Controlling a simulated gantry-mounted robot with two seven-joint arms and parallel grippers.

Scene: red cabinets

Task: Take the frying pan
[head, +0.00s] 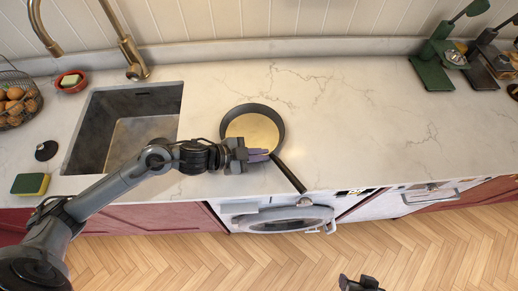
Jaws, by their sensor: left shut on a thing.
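The frying pan (250,125) lies on the pale marble counter, with a dark rim and a tan inner surface. Its dark handle (288,175) points down and right, to the counter's front edge. My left gripper (264,155) reaches in from the left and is shut on the pan where the handle meets the rim. The fingers hide part of that joint. Only a small dark part of my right gripper (361,284) shows at the bottom edge, over the floor, and its jaw state is unclear.
A sink (130,130) with a brass tap (130,55) is left of the pan. A sponge (30,184), soap dish (70,82) and egg basket (18,100) are farther left. The counter right of the pan is clear.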

